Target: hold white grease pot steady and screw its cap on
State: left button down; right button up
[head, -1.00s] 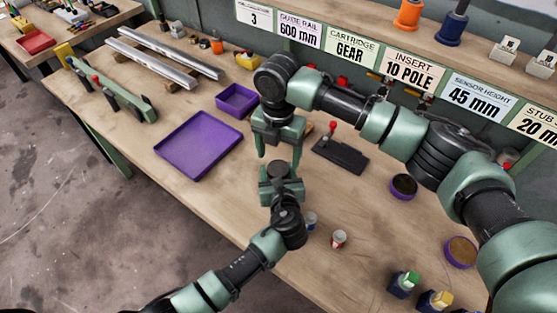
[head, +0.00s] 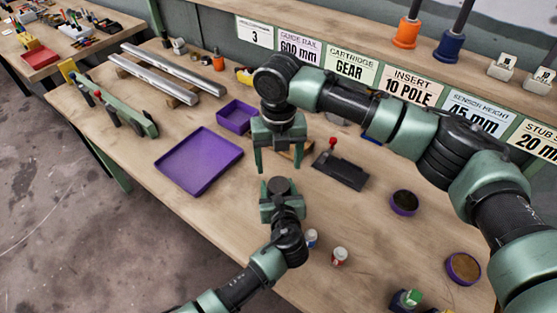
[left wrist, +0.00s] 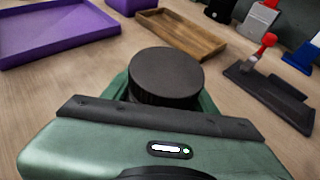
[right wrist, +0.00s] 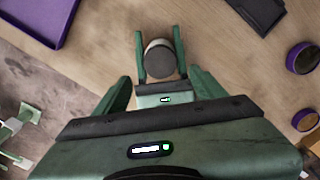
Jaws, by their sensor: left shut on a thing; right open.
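My left gripper (head: 282,200) is shut on the grease pot. In the left wrist view a round black cap (left wrist: 166,75) with a ridged side tops the pot, above the gripper's body. In the right wrist view the round top (right wrist: 160,57) sits between the left gripper's two fingers. The white pot body is mostly hidden, and I cannot tell how tightly the cap sits. My right gripper (head: 278,165) is open and empty, pointing down above the left gripper. Its fingers (right wrist: 162,90) are spread apart, clear of the cap.
A purple tray (head: 165,180) and a smaller purple bin (head: 223,122) lie to the left. A black plate with a red-knobbed lever (head: 340,170) is to the right. Two small jars (head: 339,257) stand near the front edge. Round purple dishes (head: 404,203) lie at the right.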

aim_at(278, 185)
jog(key=shift+f, duration=0.1)
jog(key=shift+f, duration=3.9)
jog(key=c, duration=1.5)
jog(key=m, duration=0.2)
jog(key=shift+m, duration=0.4)
jog(key=m, duration=0.3)
jog(key=shift+m, duration=0.4)
